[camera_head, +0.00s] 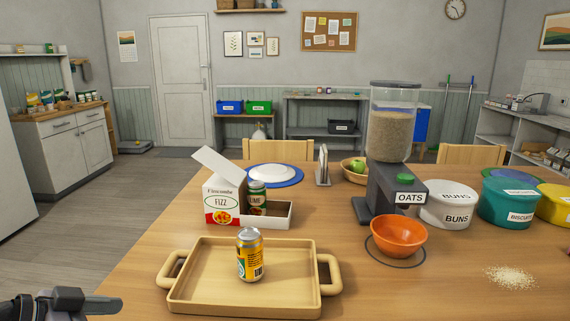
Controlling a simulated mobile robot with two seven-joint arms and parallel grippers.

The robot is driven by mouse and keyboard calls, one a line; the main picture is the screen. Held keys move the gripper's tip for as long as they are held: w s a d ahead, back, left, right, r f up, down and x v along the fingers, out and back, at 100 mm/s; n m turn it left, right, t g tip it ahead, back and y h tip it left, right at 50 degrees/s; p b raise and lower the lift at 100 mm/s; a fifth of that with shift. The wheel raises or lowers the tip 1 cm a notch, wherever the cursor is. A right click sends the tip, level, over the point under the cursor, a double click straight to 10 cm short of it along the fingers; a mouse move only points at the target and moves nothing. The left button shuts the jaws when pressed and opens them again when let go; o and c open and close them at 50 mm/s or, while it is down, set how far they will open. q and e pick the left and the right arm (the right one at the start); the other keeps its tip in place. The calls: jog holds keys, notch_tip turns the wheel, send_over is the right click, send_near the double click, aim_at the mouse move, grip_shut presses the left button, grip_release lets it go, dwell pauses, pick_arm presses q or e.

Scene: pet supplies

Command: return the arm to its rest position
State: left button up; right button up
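My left gripper (92,304) shows at the bottom left corner, left of the tray and apart from it. Only part of it is in frame, and I cannot tell whether its fingers are open or shut. No object shows at it. A yellow can (250,256) stands upright on the wooden tray (195,297), which has a handle at each side.
An oats dispenser (390,190) stands over an orange bowl (399,238). A BUNS tub (447,205) and a teal tub (507,203) are to the right. Crumbs (510,277) lie at the right front. The floor (95,230) left of the table is clear.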

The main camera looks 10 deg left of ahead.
pick_arm(q)
jog(key=s+d+f+n+g+y, duration=0.3)
jog(key=s+d+f, duration=0.1)
jog(key=s+f, duration=0.5)
jog(key=s+d+f+n+g+y, duration=0.2)
jog(key=s+d+f+y, duration=0.2)
jog(key=s+f, duration=0.5)
jog(key=w+d+f+t+h, duration=0.2)
jog(key=w+f+t, duration=0.4)
jog(key=f, duration=0.3)
jog(key=shift+w+d+f+m+t, duration=0.3)
jog(key=shift+w+d+t, duration=0.1)
jog(key=shift+w, duration=0.3)
